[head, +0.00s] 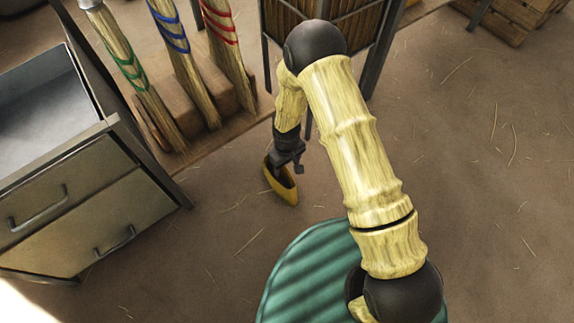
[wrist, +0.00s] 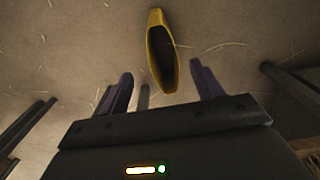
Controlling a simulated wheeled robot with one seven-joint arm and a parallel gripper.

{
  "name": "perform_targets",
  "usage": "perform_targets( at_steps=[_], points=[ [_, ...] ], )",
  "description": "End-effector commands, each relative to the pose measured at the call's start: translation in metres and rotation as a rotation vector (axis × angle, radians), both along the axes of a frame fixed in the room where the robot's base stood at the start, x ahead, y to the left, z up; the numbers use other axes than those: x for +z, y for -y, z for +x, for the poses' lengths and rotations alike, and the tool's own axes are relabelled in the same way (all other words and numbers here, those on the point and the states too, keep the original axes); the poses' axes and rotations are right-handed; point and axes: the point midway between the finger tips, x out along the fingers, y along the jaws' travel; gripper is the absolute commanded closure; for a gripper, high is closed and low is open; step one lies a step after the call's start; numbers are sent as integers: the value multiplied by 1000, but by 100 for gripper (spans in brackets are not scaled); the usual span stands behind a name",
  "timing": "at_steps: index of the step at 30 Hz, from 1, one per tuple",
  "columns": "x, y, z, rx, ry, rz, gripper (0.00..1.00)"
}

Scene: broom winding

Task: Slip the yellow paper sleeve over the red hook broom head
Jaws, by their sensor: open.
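The yellow paper sleeve (head: 281,183) is a narrow pointed pouch with a dark open mouth. In the head view it shows just below my gripper (head: 289,164), seemingly on the floor. In the wrist view the sleeve (wrist: 155,40) lies ahead, its near end showing between the two spread fingers of my gripper (wrist: 162,72). The gripper is open; I cannot tell whether a finger touches the sleeve. The red-banded broom head (head: 230,58) stands at the top, rightmost of three, in a wooden block. Its upper end is cut off, and its hook is not visible.
The green-banded broom (head: 128,68) and blue-banded broom (head: 187,72) stand left of the red one. A drawer cabinet (head: 85,215) fills the left. A dark-framed crate (head: 358,30) stands behind my arm. Straw-strewn floor (head: 480,190) is open on the right.

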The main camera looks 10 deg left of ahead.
Motion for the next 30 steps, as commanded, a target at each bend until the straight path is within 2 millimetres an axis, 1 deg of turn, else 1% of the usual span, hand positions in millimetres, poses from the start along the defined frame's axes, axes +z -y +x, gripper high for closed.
perform_targets(
  at_steps=[1,24,26,28,29,30],
  points=[
    [2,0,0,0,0,0,34],
    [2,0,0,0,1,1,34],
    [6,2,2,-7,3,1,34],
    [16,7,7,-25,10,3,34],
    [22,11,10,-37,15,3,34],
    [33,17,14,-57,22,5,34]
  ],
)
